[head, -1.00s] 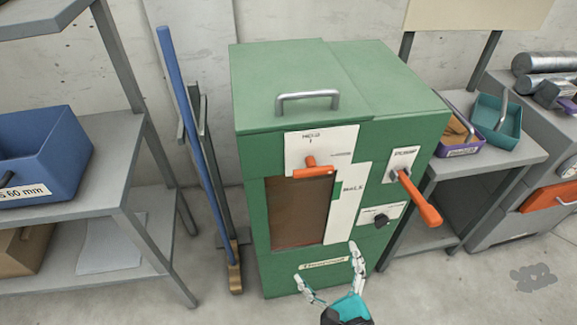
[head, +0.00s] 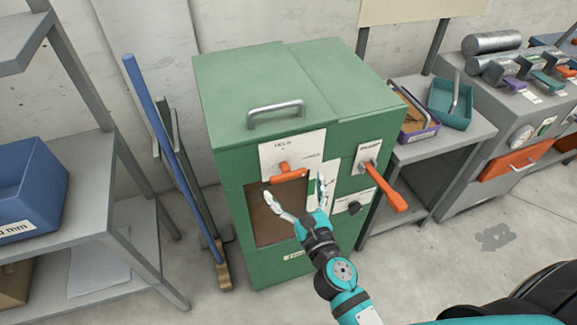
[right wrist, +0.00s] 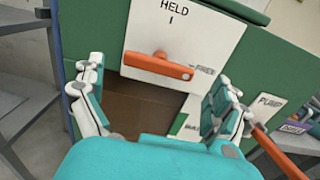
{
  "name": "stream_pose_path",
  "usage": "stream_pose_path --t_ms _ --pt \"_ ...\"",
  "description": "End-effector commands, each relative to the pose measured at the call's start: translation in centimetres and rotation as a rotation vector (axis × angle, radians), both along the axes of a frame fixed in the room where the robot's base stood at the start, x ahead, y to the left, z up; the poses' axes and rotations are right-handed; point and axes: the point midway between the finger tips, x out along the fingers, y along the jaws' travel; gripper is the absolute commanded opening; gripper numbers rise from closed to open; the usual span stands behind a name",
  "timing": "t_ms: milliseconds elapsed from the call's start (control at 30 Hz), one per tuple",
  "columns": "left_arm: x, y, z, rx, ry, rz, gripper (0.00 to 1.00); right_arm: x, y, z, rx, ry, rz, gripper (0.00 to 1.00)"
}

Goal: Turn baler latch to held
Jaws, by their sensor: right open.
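The green baler (head: 222,170) has a white latch plate (head: 308,147) on its front, marked HELD at the top and FREE at the right. The orange latch handle (head: 289,175) points right toward FREE; in the right wrist view the latch handle (right wrist: 160,66) lies nearly level, tilting slightly down to the right. My right gripper (head: 293,184) is open and empty in front of the latch, its fingers spread on either side of the handle in the picture. I see no contact with it. My left gripper is not in view.
An orange pump lever (head: 384,187) and a black knob (head: 353,207) are on the baler's right side. A metal handle (head: 276,113) is on its lid. A blue pole (head: 170,150) stands at the left, beside grey shelves (head: 75,160). A side table (head: 440,145) stands right.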

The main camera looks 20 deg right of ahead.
Motion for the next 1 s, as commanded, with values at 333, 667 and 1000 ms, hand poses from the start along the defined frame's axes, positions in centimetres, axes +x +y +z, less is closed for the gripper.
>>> stream_pose_path --t_ms 333,667,1000 --pt "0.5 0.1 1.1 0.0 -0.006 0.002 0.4 4.3 0.2 0.0 0.0 0.0 0.0 1.0" --pt "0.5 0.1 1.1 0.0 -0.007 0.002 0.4 4.5 0.2 -0.1 0.001 0.001 0.0 1.0" --pt "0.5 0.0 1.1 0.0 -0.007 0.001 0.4 4.5 0.2 -0.1 0.0 0.0 0.0 0.57"
